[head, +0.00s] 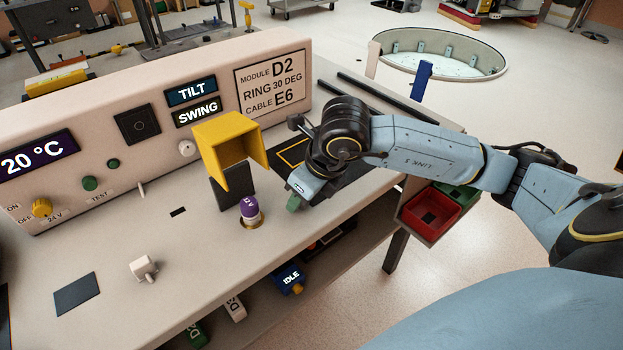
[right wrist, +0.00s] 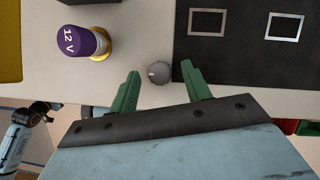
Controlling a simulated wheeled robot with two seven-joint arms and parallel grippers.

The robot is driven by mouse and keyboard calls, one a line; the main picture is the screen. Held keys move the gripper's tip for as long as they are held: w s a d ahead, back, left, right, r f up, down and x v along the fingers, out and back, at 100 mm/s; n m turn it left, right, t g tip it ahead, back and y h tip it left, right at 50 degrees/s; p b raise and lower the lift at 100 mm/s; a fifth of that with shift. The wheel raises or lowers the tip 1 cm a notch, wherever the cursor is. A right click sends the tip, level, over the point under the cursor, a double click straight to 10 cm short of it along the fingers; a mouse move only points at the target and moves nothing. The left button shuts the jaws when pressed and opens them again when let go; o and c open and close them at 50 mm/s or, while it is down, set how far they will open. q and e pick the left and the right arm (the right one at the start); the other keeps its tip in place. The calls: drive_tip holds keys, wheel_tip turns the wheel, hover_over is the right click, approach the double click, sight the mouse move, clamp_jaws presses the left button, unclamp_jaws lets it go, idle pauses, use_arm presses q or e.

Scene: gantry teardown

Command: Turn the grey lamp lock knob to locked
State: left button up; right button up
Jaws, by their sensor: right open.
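The grey lamp lock knob (right wrist: 159,72) is a small round knob on the pale bench top in the right wrist view. It sits between a purple lamp marked 12 V (right wrist: 86,41) and a dark plate (right wrist: 245,45). My right gripper (right wrist: 160,68) is open, with its green fingers on either side of the knob and visible gaps to it. In the head view the right gripper (head: 294,203) is low over the bench, right of the purple lamp (head: 250,208), and the knob is hidden there. My left gripper is not in view.
A yellow hood (head: 228,150) stands just behind the lamp. The control panel (head: 70,120) runs along the bench's back. A small white block (head: 143,267) stands on the bench at the front left. Red (head: 430,213) and green bins hang at the right end.

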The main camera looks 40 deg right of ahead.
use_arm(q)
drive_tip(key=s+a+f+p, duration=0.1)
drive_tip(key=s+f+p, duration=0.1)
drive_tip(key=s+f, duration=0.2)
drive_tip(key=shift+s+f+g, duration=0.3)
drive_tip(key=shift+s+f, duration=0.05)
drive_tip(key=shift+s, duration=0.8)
use_arm(e)
drive_tip(key=v, duration=1.3)
